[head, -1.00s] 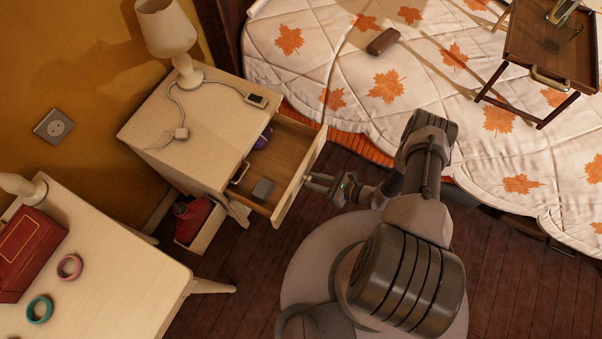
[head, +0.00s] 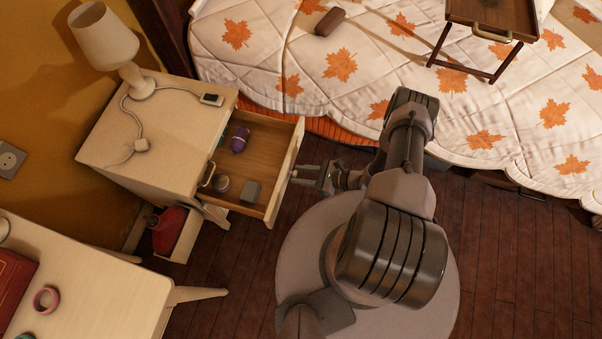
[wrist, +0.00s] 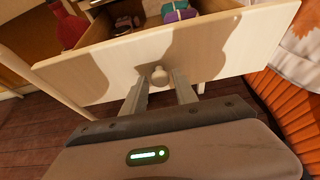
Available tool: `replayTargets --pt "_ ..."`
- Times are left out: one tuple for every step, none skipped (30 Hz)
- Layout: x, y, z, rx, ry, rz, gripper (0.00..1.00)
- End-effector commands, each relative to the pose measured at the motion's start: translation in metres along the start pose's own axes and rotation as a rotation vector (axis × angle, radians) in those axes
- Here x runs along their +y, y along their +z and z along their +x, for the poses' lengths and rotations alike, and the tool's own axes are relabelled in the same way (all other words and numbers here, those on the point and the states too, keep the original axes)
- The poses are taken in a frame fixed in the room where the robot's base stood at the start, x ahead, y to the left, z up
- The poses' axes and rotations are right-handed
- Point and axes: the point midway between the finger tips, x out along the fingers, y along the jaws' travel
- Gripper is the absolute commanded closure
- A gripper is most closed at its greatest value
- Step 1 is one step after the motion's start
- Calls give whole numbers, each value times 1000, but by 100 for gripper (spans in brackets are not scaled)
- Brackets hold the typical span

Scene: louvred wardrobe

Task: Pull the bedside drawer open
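The bedside cabinet (head: 165,120) is pale cream. Its upper drawer (head: 284,188) is pulled well out, showing a wooden inside. The drawer front (wrist: 100,75) fills the upper wrist view, with a round pale knob (wrist: 160,75) at its middle. My gripper (head: 295,175) is at the outer side of the drawer front.
In the drawer lie a purple item (head: 240,139) and a grey block (head: 250,191). A lower compartment holds a red item (head: 169,228). A lamp (head: 105,38) stands on the cabinet. The bed (head: 370,60) lies behind; a white desk (head: 100,280) is at lower left.

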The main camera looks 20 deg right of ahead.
Motion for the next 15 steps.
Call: replayTargets --pt "0 0 0 0 0 0 54" --pt "0 0 0 0 0 0 54" --pt "0 0 0 0 0 0 54" --pt "0 0 0 0 0 0 54" --pt "0 0 0 0 -1 0 54" --pt "0 0 0 0 -1 0 54" --pt "0 0 0 0 -1 0 54" --pt "0 0 0 0 -1 0 54" --pt "0 0 0 -1 -1 0 54" --pt "0 0 0 -1 -1 0 54" --pt "0 0 0 -1 -1 0 54" --pt "0 0 0 -1 -1 0 54" --pt "0 0 0 -1 -1 0 54" --pt "-1 0 0 -1 -1 0 54" --pt "-1 1 -2 -1 -2 0 54"
